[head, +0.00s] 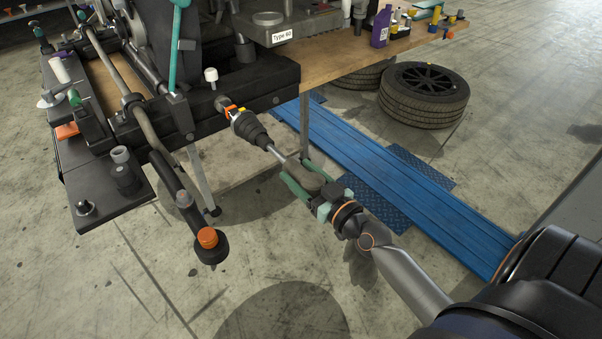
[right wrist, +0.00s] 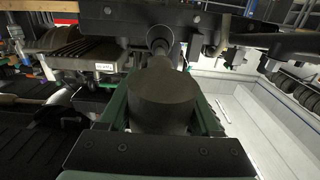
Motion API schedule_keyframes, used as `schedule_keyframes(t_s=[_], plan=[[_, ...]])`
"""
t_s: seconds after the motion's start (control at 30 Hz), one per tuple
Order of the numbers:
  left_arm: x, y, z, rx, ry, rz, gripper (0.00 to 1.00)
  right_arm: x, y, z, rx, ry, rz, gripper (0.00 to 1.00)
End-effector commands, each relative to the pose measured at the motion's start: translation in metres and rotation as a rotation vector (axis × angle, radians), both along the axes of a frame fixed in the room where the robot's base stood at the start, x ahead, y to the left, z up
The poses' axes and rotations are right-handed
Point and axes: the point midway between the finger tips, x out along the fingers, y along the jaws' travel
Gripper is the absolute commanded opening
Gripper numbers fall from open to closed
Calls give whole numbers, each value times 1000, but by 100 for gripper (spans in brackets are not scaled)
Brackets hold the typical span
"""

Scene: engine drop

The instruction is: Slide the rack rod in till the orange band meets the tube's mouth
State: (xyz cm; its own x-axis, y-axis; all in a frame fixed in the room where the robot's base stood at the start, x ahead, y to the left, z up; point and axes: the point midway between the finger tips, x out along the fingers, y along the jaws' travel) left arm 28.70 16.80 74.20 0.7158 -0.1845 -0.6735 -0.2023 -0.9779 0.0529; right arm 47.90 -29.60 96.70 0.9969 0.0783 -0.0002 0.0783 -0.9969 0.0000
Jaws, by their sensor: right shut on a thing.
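The rack rod (head: 275,152) runs slantwise in the head view, with a black ribbed boot (head: 252,128) on its upper part. The orange band (head: 231,111) is above the boot, close to the dark mouth of the tube (head: 221,102); I cannot tell whether they touch. My right gripper (head: 300,176) has green fingers and is shut on the rod's dark, thick outer end (head: 308,180). In the right wrist view this end is a dark cylinder (right wrist: 165,95) between the fingers, hiding most of the rod beyond. My left gripper is not in view.
A black subframe arm with an orange cap (head: 207,237) juts out left of my right gripper. A wooden bench (head: 330,50) stands behind. A blue ramp (head: 385,180) and tyres (head: 424,92) lie on the floor at right. The floor in front is clear.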

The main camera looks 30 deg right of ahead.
Motion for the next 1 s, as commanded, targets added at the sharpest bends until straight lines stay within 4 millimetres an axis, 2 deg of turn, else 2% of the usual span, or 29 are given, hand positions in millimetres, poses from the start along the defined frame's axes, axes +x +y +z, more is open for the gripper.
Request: schedule_keyframes(t_s=[0.33,0.67,0.97,1.0], plan=[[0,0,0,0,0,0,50,1,0,0,-1,0,0,0],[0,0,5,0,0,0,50,36,3,1,-1,-3,-1,0],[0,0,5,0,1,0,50,38,3,0,0,0,0,0],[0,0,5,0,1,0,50,38,3,0,0,-1,0,65]])
